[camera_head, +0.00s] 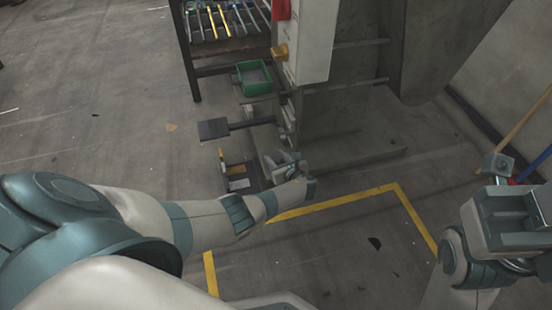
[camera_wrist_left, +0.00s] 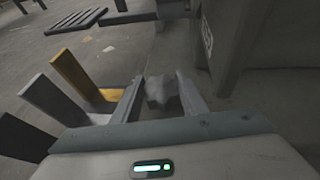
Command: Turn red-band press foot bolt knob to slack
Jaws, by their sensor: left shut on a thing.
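The press is a pale upright housing (camera_head: 312,45) with a red patch (camera_head: 281,9) near its top, on a grey concrete-like base. My left gripper (camera_head: 284,163) is low beside the foot of the press. In the left wrist view its two fingers stand on either side of a small grey lobed knob (camera_wrist_left: 160,91), and they are shut on it. In the head view the knob is mostly hidden by the gripper, and how far it is turned cannot be told. My right gripper (camera_head: 505,215) is at the right edge, away from the press; its fingers are unclear.
A dark pedal plate (camera_head: 213,129) sticks out left of the press, below a green bin (camera_head: 253,78). Upright yellow, grey and black plates stand near the left gripper; the yellow plate (camera_wrist_left: 72,75) is closest.

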